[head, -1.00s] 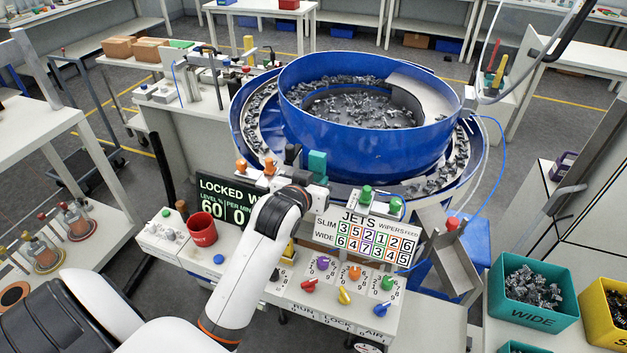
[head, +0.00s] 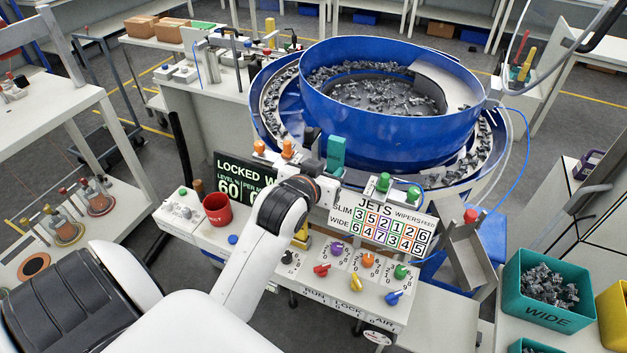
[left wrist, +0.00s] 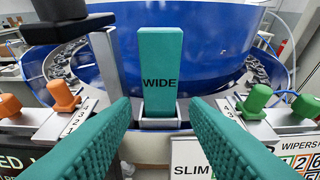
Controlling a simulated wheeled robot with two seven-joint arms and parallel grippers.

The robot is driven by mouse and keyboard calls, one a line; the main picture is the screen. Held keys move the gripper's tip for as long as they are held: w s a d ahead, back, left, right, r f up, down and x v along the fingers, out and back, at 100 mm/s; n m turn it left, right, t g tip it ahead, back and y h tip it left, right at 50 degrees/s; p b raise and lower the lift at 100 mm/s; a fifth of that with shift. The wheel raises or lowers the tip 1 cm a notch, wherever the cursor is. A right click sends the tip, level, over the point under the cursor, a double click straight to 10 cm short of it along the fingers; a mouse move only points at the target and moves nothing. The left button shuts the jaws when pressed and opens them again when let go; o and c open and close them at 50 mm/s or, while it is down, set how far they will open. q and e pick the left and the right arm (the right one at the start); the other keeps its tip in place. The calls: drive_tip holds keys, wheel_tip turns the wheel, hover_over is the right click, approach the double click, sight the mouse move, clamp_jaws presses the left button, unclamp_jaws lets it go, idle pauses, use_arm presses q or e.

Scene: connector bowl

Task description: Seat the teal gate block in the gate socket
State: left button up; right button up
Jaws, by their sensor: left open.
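The teal gate block (left wrist: 160,75), marked WIDE, stands upright in the left wrist view. Its foot is at a small grey metal socket (left wrist: 158,123) in front of the blue bowl. I cannot tell how deep the foot sits. In the head view the teal block (head: 336,153) rises just beyond my left gripper (head: 331,181). In the left wrist view my left gripper (left wrist: 160,112) is open, with its ribbed teal fingers spread left and right of the block's line and no grip on it. The socket is hidden in the head view. My right gripper is not in view.
Orange knobs (left wrist: 62,95) flank the socket on the left and green knobs (left wrist: 256,100) on the right. A dark-topped post (left wrist: 104,70) stands close left of the block. The blue bowl (head: 390,115) is behind. A red cup (head: 217,209) stands on the panel.

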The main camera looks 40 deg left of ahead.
use_arm(q)
drive_tip(key=p+v, duration=0.3)
drive_tip(key=v, duration=0.4)
drive_tip(key=shift+s+r+p, duration=0.15)
drive_tip(key=shift+s+p, duration=0.15)
drive_tip(key=shift+d, duration=0.1)
